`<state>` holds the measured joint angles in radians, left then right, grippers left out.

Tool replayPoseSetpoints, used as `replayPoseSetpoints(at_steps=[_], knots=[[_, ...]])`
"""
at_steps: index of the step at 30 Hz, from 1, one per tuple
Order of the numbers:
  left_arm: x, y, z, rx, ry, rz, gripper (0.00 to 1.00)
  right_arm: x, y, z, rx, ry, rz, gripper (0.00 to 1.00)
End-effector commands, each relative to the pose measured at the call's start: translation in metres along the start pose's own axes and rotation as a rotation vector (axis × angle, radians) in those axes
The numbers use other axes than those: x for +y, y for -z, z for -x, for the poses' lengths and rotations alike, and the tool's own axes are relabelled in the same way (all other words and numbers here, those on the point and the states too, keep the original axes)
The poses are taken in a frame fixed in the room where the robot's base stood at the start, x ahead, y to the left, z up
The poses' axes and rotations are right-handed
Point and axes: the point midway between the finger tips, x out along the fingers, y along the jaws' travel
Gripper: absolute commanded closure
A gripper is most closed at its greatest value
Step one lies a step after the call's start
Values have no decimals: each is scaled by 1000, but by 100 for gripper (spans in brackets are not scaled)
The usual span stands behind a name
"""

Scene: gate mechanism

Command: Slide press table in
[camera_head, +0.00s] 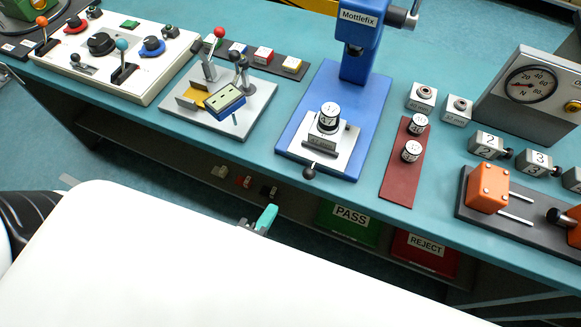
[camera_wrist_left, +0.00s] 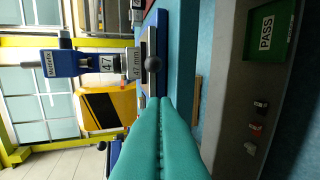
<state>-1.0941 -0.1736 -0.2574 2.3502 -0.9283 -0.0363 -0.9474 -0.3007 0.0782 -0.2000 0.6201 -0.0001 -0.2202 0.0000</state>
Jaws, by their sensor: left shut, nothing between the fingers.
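The press table (camera_head: 338,152) is a pale metal slide on the press's blue base (camera_head: 285,147), with a black knob (camera_head: 310,173) at its front edge. A white and black cylinder (camera_head: 329,117) stands on it, in front of the blue press column (camera_head: 362,50). My right gripper is not in view.
Left of the press stands a grey lever plate (camera_head: 255,113). Right of it lies a red strip (camera_head: 400,180) with two cylinders. Green PASS (camera_head: 348,220) and red REJECT (camera_head: 425,252) bins sit below the bench. My white arm covers the lower picture.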

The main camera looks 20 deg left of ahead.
Motion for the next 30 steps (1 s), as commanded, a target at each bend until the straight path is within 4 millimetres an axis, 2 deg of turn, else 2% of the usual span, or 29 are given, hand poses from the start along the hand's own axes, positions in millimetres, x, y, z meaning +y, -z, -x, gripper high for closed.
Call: replayPoseSetpoints(at_steps=[4, 8, 21, 25, 30], knots=[[7, 1, -7, 2, -13, -14, 100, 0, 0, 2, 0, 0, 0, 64], [8, 1, -24, 1, -15, -14, 100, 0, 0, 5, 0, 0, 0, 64], [9, 2, -109, 2, -12, -10, 100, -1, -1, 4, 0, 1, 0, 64], [14, 2, -125, 2, -11, -10, 100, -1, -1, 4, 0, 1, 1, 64], [17, 1, -136, 2, -9, -9, 100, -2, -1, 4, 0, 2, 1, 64]])
